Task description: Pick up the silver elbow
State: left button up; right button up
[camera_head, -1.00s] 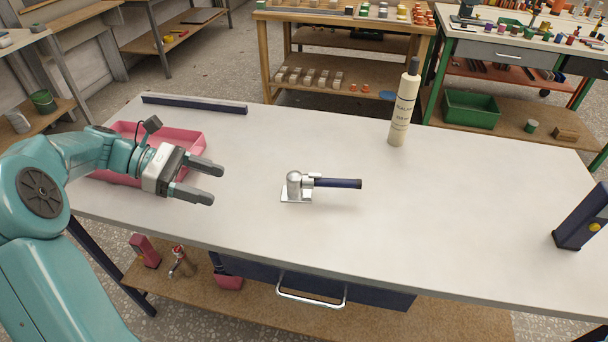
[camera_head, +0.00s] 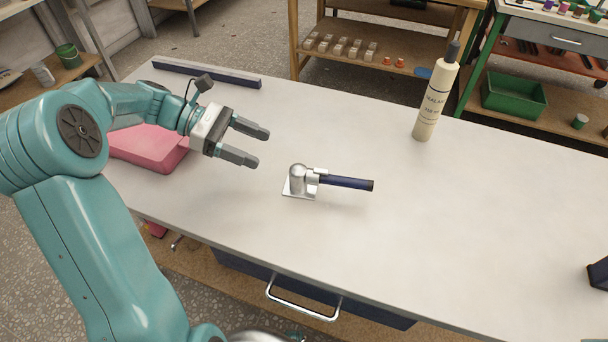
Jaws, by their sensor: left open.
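The silver elbow (camera_head: 298,178) is a short, shiny rounded fitting on a flat square silver plate on the white table. A silver collar with a dark blue handle (camera_head: 347,183) extends from it to the right; I cannot tell whether they are one piece. My left gripper (camera_head: 262,147) is open and empty above the table, to the left of and slightly behind the elbow, with its fingers pointing right. A gap separates the fingertips from the elbow. My right gripper is not in view.
A pink tray (camera_head: 150,152) lies behind my left arm. A dark bar (camera_head: 207,74) lies along the back edge. A cream sealant bottle (camera_head: 433,104) stands at the back right. A dark object (camera_head: 598,273) is at the right edge.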

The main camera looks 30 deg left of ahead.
pick_arm(q)
send_near(308, 173)
jog(key=x, duration=0.4)
jog(key=shift+w+a+f, duration=0.15)
jog(key=shift+w+f, duration=0.15)
jog(key=shift+w+d+f, duration=0.15)
jog(key=shift+w+d, duration=0.05)
jog(key=shift+d, duration=0.1)
jog(key=b+x, duration=0.1)
jog(key=x, duration=0.4)
jog(key=shift+d+f, duration=0.15)
jog(key=shift+d, duration=0.1)
jog(key=shift+s, duration=0.1)
jog(key=c, duration=1.2)
jog(key=shift+o, duration=0.2)
